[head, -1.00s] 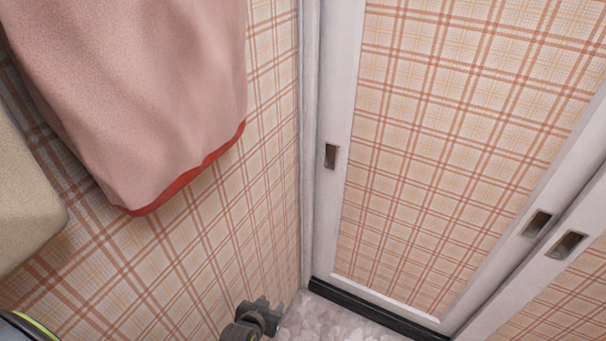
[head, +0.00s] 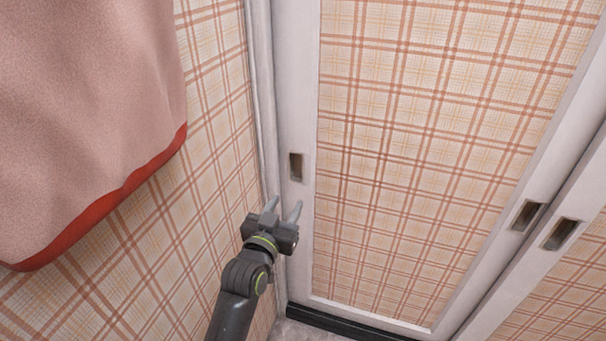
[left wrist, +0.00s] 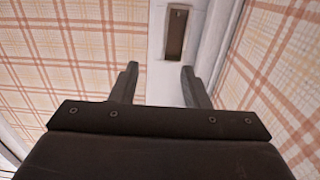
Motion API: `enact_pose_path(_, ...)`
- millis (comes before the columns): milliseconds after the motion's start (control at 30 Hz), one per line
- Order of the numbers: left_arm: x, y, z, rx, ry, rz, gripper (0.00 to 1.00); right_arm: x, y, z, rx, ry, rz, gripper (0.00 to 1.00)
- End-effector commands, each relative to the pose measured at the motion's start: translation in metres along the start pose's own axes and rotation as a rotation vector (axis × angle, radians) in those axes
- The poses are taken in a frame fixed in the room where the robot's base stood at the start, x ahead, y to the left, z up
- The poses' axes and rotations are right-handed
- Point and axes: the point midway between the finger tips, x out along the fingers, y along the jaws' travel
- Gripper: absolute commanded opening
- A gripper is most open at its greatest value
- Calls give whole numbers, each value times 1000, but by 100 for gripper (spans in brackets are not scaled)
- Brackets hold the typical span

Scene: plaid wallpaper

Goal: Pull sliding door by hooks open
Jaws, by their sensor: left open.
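The sliding door (head: 420,150) has a plaid panel in a white frame. A small recessed hook (head: 296,167) sits in its left stile, and a second recessed hook (head: 526,215) sits in its right stile. My left gripper (head: 284,208) is open and empty, just below the left hook in the head view. In the left wrist view the same hook (left wrist: 176,34) lies beyond the fingertips, a little right of the midpoint between them (left wrist: 158,70). The fingers look apart from the door. My right gripper is not in view.
A neighbouring door panel (head: 560,285) with its own recessed hook (head: 561,233) stands at the right. A plaid side wall (head: 215,110) meets the door frame at the left. A pink cloth with a red hem (head: 90,110) hangs on the left. A dark strip (head: 350,322) runs below the door.

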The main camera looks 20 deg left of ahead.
Motion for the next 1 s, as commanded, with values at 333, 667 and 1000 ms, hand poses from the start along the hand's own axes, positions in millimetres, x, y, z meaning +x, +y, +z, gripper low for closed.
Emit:
enact_pose_path(333,70,0,1,4,0,1,42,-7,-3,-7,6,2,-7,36)
enact_pose_path(667,119,0,1,2,-1,0,42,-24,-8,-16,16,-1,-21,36)
enact_pose_path(1000,130,0,1,0,-1,0,42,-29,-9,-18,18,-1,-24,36)
